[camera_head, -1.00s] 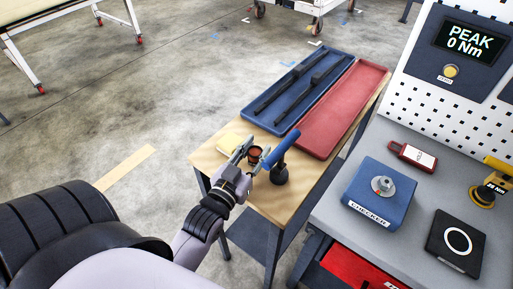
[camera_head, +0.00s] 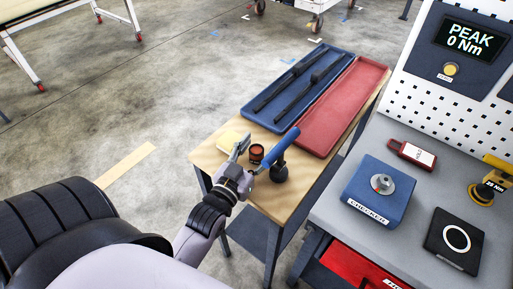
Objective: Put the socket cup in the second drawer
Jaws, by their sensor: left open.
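A small dark reddish-brown cup (camera_head: 256,152), which looks like the socket cup, stands upright on the wooden top of a small side table (camera_head: 212,160). My left gripper (camera_head: 250,157) is open just on the near side of the cup, its fingers apart. I see nothing held between them. I cannot tell whether a finger touches the cup. A red drawer front (camera_head: 352,264) shows under the grey workbench at the bottom edge. It is mostly cut off, and I cannot tell which drawer it is. My right gripper is out of view.
A blue-handled tool (camera_head: 281,147) with a black base stands close right of the gripper. A yellow block (camera_head: 229,140) lies left of the cup. A blue tray (camera_head: 268,122) with black bars and a red tray (camera_head: 348,98) lie behind. The workbench (camera_head: 329,208) holds a blue checker box (camera_head: 379,196).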

